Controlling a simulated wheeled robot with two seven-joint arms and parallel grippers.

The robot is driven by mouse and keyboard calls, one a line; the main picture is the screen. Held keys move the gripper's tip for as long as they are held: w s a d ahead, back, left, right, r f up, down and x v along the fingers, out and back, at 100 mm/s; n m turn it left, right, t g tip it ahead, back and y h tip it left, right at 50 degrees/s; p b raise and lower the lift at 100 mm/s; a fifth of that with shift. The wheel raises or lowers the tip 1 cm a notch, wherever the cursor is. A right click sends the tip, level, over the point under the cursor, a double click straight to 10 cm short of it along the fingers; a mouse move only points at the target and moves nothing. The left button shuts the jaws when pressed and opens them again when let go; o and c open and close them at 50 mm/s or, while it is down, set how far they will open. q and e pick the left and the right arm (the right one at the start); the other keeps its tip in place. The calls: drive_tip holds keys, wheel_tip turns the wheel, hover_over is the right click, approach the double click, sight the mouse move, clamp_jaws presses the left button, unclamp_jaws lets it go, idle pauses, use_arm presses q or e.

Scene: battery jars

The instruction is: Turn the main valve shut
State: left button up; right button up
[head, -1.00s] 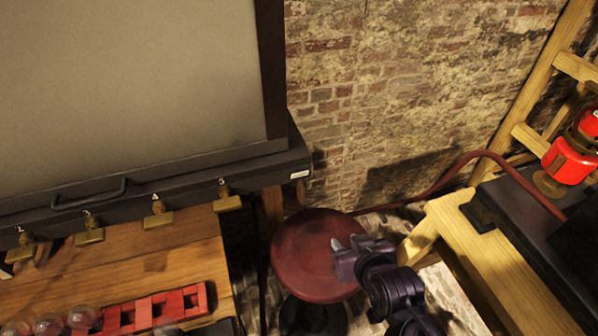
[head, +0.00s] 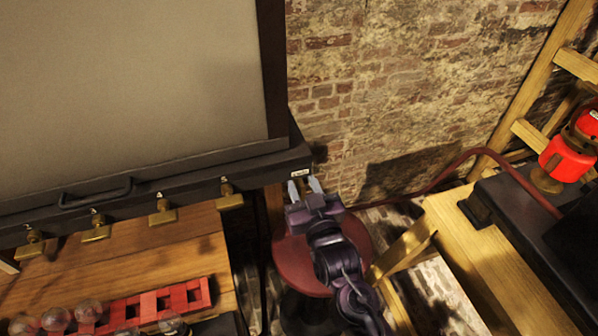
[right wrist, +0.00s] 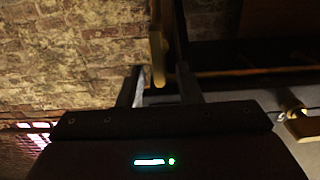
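Several brass valves with flat handles hang along the front edge of the dark cabinet; the rightmost one (head: 229,196) is nearest my right gripper. A small white label (head: 299,173) marks the cabinet's right corner; I cannot read it. My right gripper (head: 304,187) is open just below that corner, its two fingers apart and pointing at it. In the right wrist view, a brass-coloured upright piece (right wrist: 157,48) shows between and beyond the fingers; it may be the main valve's handle, and I cannot tell whether they touch it. My left gripper is out of view.
A round red stool (head: 292,262) stands beneath my right arm. A wooden bench (head: 200,245) holds a red rack (head: 180,299) and glass jars (head: 88,310). A red lamp-like object (head: 566,160) and a dark red hose (head: 440,178) are at right. Brick wall lies behind.

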drive_tip(key=shift+x, duration=1.15)
clamp_jaws()
drive_tip(key=shift+d+m, duration=0.15)
drive_tip(key=shift+m, duration=0.55)
unclamp_jaws()
